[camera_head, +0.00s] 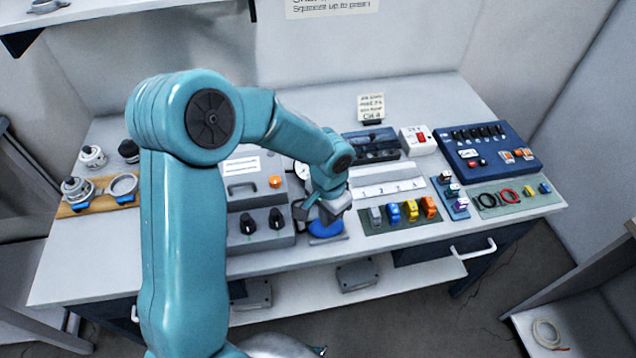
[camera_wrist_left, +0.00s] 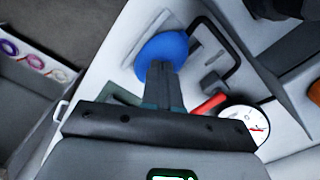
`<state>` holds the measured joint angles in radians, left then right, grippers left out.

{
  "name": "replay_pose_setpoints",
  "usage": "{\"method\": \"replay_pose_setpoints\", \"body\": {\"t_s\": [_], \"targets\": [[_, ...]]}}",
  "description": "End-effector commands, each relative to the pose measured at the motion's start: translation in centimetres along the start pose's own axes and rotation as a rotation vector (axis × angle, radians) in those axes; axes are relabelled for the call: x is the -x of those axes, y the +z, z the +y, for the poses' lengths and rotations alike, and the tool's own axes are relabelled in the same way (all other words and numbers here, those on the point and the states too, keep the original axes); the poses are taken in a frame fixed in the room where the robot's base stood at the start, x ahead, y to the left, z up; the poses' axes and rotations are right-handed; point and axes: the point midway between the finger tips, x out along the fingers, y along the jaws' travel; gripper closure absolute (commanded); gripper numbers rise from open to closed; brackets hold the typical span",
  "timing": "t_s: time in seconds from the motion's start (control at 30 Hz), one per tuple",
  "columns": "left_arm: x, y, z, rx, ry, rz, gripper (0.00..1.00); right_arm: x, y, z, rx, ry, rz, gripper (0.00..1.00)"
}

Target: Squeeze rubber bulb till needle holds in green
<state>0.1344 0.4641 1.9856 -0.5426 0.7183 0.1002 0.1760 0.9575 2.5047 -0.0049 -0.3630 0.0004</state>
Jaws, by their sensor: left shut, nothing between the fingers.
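The blue rubber bulb (camera_head: 326,229) sits near the front of the bench, right of the grey box with knobs. It also shows in the left wrist view (camera_wrist_left: 162,55). My left gripper (camera_wrist_left: 162,72) is shut, its fingertips at the bulb's near edge with nothing held between them; I cannot tell whether they touch it. In the head view my left gripper (camera_head: 328,212) is above the bulb and hides part of it. The round white gauge (camera_wrist_left: 245,126) lies beside a red lever (camera_wrist_left: 208,106). Its needle is too small to read surely. My right gripper is not in view.
The grey box (camera_head: 262,240) with black knobs stands left of the bulb. A mat (camera_head: 385,226) with several coloured parts lies to the right. A blue switch panel (camera_head: 515,168) is at the far right. A wooden board (camera_head: 97,203) with fittings is at the left.

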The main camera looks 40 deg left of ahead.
Motion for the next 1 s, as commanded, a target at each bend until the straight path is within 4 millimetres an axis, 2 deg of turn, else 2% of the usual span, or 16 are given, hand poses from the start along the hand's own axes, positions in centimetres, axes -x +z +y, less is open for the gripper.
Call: {"method": "replay_pose_setpoints", "body": {"t_s": [0.33,1.0], "targets": [[0.6,0.0,0.0,0.000,0.000,-0.001,1.00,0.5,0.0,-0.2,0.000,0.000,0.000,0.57],[6.6,0.0,0.0,0.000,0.000,0.000,1.00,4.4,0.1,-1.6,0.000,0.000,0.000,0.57]]}}
